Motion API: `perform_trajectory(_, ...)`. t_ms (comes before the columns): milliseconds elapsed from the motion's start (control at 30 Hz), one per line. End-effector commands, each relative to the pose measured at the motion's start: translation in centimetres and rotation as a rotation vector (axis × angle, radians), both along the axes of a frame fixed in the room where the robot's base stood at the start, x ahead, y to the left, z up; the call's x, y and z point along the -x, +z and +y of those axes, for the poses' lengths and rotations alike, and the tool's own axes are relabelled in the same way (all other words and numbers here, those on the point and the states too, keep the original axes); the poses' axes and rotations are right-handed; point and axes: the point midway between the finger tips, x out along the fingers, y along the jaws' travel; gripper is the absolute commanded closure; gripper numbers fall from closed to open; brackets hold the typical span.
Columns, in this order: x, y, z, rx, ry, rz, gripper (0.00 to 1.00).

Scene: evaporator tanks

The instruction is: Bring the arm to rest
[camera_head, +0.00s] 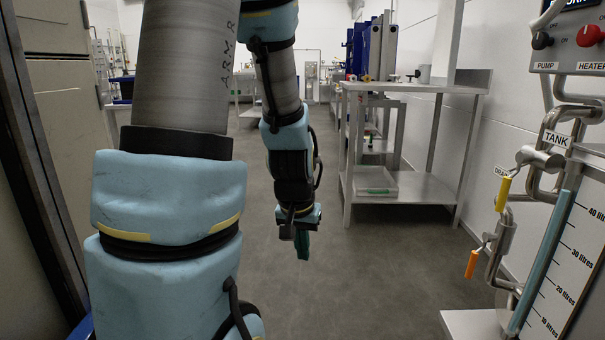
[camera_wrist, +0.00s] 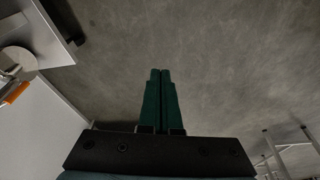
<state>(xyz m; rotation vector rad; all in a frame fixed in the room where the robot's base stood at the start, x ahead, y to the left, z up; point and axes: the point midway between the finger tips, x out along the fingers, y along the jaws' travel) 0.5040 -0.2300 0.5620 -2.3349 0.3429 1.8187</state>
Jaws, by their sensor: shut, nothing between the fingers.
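My arm with its light blue covers fills the left half of the head view and bends down in the middle. My gripper (camera_head: 303,247) hangs over the open floor, pointing down. In the wrist view its two green fingers (camera_wrist: 160,74) lie side by side, shut, with nothing between them. Only grey floor (camera_wrist: 220,50) shows beyond the fingertips.
A tank panel with a litre scale (camera_head: 572,260), a yellow-handled valve (camera_head: 503,193) and an orange-handled valve (camera_head: 472,263) stands at the right. A steel table (camera_head: 412,88) stands behind the gripper. A tall cabinet (camera_head: 62,100) is at the left. The middle floor is clear.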

Motion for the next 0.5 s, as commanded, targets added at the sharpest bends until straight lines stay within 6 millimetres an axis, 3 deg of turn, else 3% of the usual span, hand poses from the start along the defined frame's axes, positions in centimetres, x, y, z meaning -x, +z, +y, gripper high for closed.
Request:
perform_trajectory(33, 0.6, 0.8, 1.4, 0.000, 0.037, 0.014, 1.00)
perform_trajectory(300, 4.5, 3.4, 6.9, -0.030, 0.185, 0.102, 1.00)
perform_trajectory(500, 4.5, 7.3, 6.7, -0.031, 0.182, 0.108, 1.00)
